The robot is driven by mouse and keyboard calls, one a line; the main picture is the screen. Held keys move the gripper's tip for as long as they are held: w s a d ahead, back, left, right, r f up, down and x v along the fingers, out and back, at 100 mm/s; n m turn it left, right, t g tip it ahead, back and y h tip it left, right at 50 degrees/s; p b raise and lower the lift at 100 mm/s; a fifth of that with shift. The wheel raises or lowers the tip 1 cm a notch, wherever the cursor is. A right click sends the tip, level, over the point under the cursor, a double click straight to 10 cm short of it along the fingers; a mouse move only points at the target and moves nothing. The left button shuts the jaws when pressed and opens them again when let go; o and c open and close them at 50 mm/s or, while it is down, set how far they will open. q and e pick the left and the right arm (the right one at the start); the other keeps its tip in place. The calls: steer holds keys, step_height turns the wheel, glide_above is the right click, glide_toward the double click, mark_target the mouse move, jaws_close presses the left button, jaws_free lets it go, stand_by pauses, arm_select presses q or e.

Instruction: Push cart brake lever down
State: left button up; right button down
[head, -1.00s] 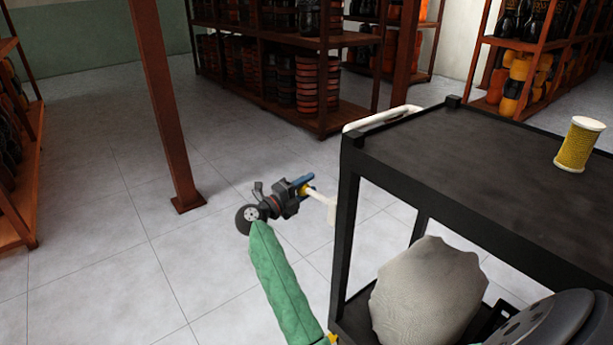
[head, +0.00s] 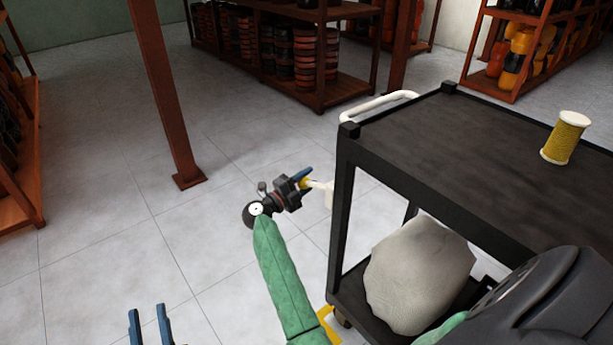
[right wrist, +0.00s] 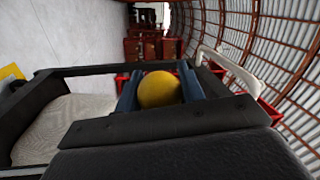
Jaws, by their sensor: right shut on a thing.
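The black cart (head: 470,130) stands at the right. Its brake lever (head: 318,186) is a pale bar on the cart's left side, sticking out leftward with a yellow knob (right wrist: 158,90) on its end. My right gripper (head: 304,178) is shut on that knob. In the right wrist view the knob sits between the two blue fingers, which hide its sides. My left gripper (head: 150,325) shows at the bottom left of the head view, its blue fingers apart and empty, away from the cart.
A grey-beige rounded bundle (head: 420,275) lies on the lower shelf. A white push handle (head: 378,105) is at the cart's far end. A brown post (head: 165,100) and racks surround clear tiled floor.

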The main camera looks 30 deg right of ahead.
steer(key=shift+s+f+n+p, duration=0.15)
steer(key=shift+f+n+p, duration=0.3)
steer(key=shift+p, duration=0.25)
arm_select(q)
step_height(320, 180, down, 16)
steer(key=w+d+g+y, duration=0.1)
steer(key=g, duration=0.4)
steer(key=shift+w+d+f+g, duration=0.15)
steer(key=shift+w+f+g, duration=0.05)
steer(key=shift+g, duration=0.2)
arm_select(e)
steer(key=c, duration=0.9)
jaws_free()
steer(key=shift+f, duration=0.1)
steer(key=shift+o, duration=0.2)
